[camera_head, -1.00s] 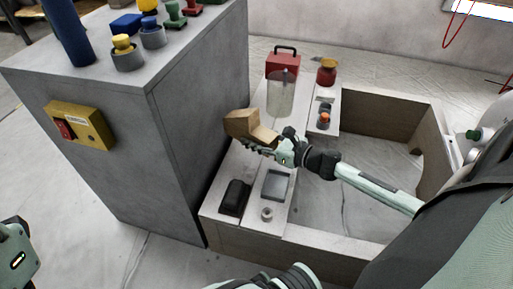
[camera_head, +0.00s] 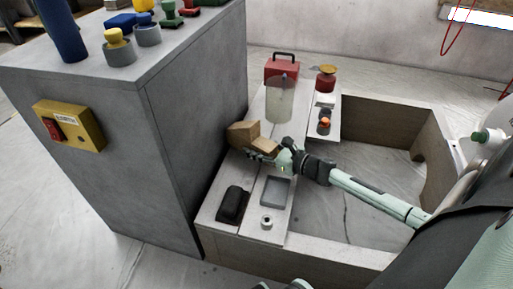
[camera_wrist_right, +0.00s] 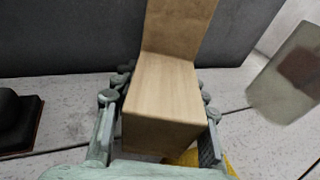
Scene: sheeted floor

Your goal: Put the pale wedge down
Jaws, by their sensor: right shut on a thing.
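The pale wedge (camera_head: 265,146) is a light wooden piece in my right gripper (camera_head: 262,157), over the white bench top beside the grey cabinet. A browner, blocky part (camera_head: 243,133) adjoins its far end and appears to belong to the same piece. In the right wrist view the wedge (camera_wrist_right: 165,92) sits between the two fingers (camera_wrist_right: 160,105), which press on its sides; the browner part (camera_wrist_right: 178,28) rises behind it. I cannot tell whether its underside touches the bench. My left gripper is out of view.
The grey cabinet (camera_head: 190,125) stands close on the left. On the bench are a translucent cylinder (camera_head: 280,100), red box (camera_head: 282,68), red jar (camera_head: 326,79), black object (camera_head: 232,205), grey tray (camera_head: 275,191) and small ring (camera_head: 267,222). Bare bench shows near the tray.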

